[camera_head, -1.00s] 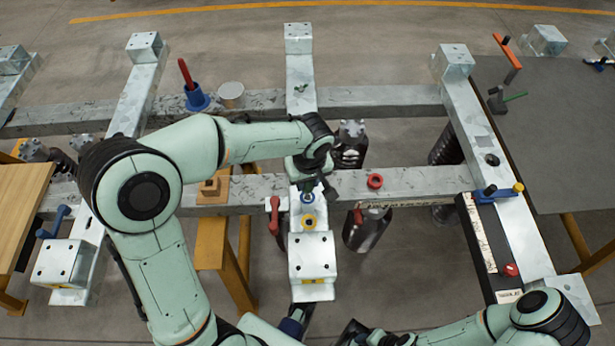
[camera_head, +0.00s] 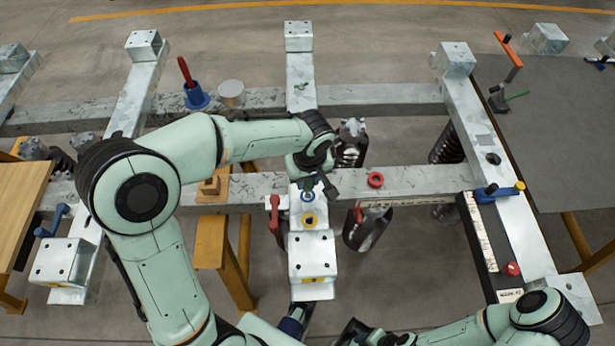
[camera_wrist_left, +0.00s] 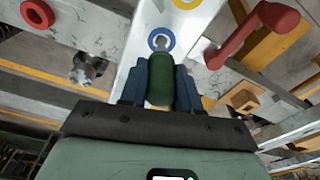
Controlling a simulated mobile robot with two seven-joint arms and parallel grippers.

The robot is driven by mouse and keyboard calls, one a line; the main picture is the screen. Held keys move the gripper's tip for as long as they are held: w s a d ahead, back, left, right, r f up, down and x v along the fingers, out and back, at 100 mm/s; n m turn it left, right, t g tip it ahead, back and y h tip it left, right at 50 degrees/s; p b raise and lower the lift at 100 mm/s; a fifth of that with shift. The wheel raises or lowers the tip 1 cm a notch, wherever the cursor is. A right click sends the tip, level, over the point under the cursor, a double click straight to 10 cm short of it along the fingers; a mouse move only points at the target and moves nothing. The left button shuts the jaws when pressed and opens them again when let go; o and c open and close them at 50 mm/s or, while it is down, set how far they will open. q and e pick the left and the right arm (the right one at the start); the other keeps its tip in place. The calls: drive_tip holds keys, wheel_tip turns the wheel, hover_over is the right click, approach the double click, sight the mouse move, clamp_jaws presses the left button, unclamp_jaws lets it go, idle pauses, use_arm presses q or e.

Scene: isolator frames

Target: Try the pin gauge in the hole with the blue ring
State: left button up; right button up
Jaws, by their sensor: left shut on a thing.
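My left gripper (camera_head: 314,186) is shut on the green handle of the pin gauge (camera_wrist_left: 161,82), seen best in the left wrist view. The blue ring (camera_wrist_left: 161,40) lies on the pale metal beam just beyond the fingertips. A grey tip or bore shows inside the ring; I cannot tell whether the pin is in the hole. In the head view the blue ring (camera_head: 308,197) is just below the gripper, with the yellow ring (camera_head: 309,220) nearer to me on the same beam. The gripper hides most of the pin gauge there.
A red clamp handle (camera_head: 275,213) stands close to the left of the rings. A red ring (camera_head: 376,180) lies on the cross beam to the right. A dark cylinder (camera_head: 368,228) hangs below it. A dark tray (camera_head: 484,245) lies at the right. Open gaps separate the beams.

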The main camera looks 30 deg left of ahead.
use_arm(q)
drive_tip(key=shift+f+b, duration=1.05)
drive_tip(key=shift+f, duration=0.1)
idle(0.5)
drive_tip(key=shift+r, duration=0.15)
idle(0.4)
drive_tip(key=shift+r+p, duration=2.65)
drive_tip(key=shift+r, duration=1)
